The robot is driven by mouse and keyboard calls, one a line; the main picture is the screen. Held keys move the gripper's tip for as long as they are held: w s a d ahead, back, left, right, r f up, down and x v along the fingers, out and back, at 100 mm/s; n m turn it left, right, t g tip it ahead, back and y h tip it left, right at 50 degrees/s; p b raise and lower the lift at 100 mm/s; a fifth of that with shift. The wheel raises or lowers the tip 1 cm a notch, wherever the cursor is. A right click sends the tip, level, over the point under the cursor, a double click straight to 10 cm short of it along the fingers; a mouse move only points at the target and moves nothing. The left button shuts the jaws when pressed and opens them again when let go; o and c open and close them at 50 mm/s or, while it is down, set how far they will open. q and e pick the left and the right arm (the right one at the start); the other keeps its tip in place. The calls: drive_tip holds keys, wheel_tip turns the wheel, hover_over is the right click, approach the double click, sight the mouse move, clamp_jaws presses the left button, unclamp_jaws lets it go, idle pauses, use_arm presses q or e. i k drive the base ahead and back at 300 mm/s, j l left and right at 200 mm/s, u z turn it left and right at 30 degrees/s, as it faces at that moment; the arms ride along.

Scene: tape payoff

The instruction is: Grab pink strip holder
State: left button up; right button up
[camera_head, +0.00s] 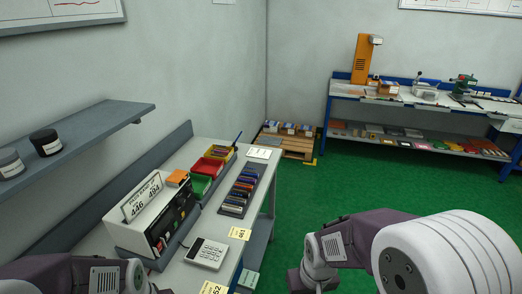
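I cannot make out a pink strip holder for certain. A dark tray (222,212) on the grey bench holds a row of small coloured pieces (242,187), too small to tell apart. Red (207,166), green (199,186) and yellow (219,152) bins stand to its left. My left arm shows at the bottom left and my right arm at the bottom right. Both arms are short of the tray in the picture, and neither gripper's fingers show.
A white device (139,228) with a number sign and a calculator (207,252) stand on the near bench. A pallet (286,145) and a workbench (420,98) stand farther back. Green floor lies clear between.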

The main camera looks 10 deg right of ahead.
sight(224, 152)
drive_tip(key=i+l+u, duration=1.25)
drive_tip(key=l, duration=0.15)
drive_tip(key=l+u, duration=0.2)
drive_tip(key=l, duration=0.15)
drive_tip(key=i+l+u, duration=0.1)
drive_tip(key=l+u, duration=0.15)
drive_tip(key=l, duration=0.2)
drive_tip(key=i+l+u, duration=0.1)
drive_tip(key=l+u, duration=0.15)
drive_tip(key=l, duration=0.15)
